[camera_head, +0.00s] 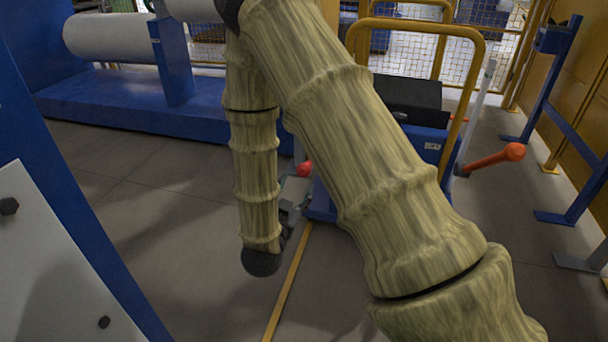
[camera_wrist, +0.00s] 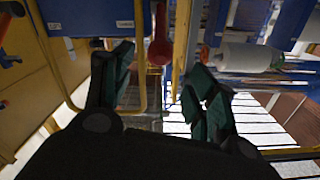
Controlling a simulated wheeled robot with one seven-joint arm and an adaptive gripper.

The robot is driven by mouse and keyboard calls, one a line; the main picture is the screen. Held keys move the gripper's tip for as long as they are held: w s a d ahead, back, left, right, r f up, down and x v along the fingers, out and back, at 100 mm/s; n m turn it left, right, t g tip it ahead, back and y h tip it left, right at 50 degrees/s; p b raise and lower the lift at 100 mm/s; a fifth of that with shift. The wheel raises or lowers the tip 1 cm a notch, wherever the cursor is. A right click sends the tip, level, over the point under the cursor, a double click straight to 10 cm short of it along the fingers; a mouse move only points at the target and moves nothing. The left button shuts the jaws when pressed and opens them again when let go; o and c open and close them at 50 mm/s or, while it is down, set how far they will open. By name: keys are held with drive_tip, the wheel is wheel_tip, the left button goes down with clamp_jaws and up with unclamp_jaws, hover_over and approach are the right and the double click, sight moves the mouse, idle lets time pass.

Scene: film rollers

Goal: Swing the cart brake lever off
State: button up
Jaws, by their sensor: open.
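A blue cart (camera_head: 322,203) with a yellow hoop handle (camera_head: 475,42) stands behind my arm, which hides much of it. A lever's red round knob (camera_head: 304,168) shows beside my gripper (camera_head: 292,196) at the cart's near left side. In the wrist view the red knob (camera_wrist: 160,52) and its short red stem lie between the lines of my two dark fingers, near the tips. My gripper (camera_wrist: 161,62) is spread open, with gaps on both sides of the knob. I cannot tell how deep the knob sits between the fingers.
An orange-red handle (camera_head: 494,160) sticks out at the cart's right. A blue machine with a white roller (camera_head: 110,38) stands back left. A blue stand (camera_head: 555,120) is at right, and yellow mesh fencing (camera_head: 495,45) behind. Grey floor (camera_head: 200,290) is open at front left.

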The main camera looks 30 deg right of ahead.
sight(301, 174)
drive_tip(key=b+x, duration=0.2)
drive_tip(key=x, duration=0.7)
drive_tip(key=shift+w+d, duration=0.2)
drive_tip(key=shift+w, duration=0.05)
clamp_jaws()
